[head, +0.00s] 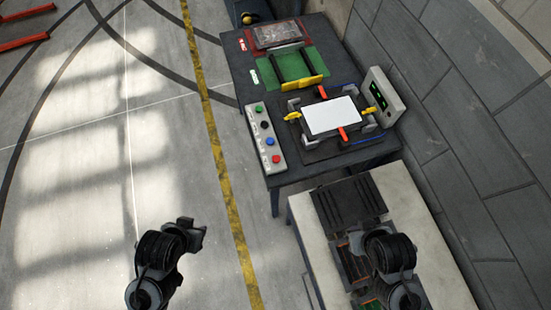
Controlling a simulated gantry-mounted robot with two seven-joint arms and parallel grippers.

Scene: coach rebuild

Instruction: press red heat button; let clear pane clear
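The red button (276,158) is the nearest button on a pale button strip (253,118) at the left edge of the dark table. Blue, black and green buttons sit farther along the strip. The pane (331,116) lies flat in a clamp fixture and looks opaque white. Orange and yellow clamp parts sit around its edges. My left gripper (196,236) is over the floor, left of the table and apart from the buttons. My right gripper (362,246) is over the pale bench, nearer than the pane. The fingers of both are too unclear to read.
A grey box with green displays (384,96) stands right of the fixture. A green mat (291,70) with a yellow-handled tool and a red tray (277,33) lie behind. The pale bench (300,210) holds dark racks.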

